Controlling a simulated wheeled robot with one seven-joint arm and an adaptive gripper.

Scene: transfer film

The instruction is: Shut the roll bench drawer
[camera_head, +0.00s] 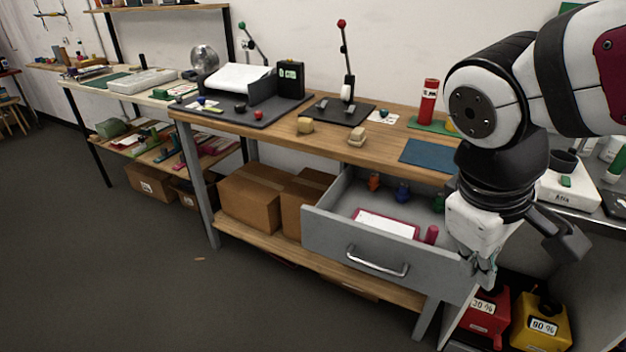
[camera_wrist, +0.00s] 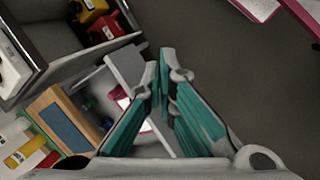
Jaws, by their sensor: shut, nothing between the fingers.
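The grey drawer (camera_head: 335,240) of the roll bench (camera_head: 285,145) is pulled out toward the front. Its silver bar handle (camera_head: 376,264) is on the front face. Inside are a white sheet on a pink pad (camera_head: 388,224), a pink cylinder (camera_head: 431,234) and small coloured pieces near the back. My gripper (camera_head: 485,280) is shut and empty, pointing down by the right end of the drawer front, which it partly covers. I cannot tell whether it touches. In the wrist view, the teal-padded fingers (camera_wrist: 164,65) are together, with the drawer partly hidden behind them.
Cardboard boxes (camera_head: 250,197) sit on the bench's lower shelf. A red container (camera_head: 485,318) and a yellow container (camera_head: 541,323) stand low at the right. A blue mat (camera_head: 430,155) lies on the bench top. The floor (camera_head: 210,300) before the drawer is clear.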

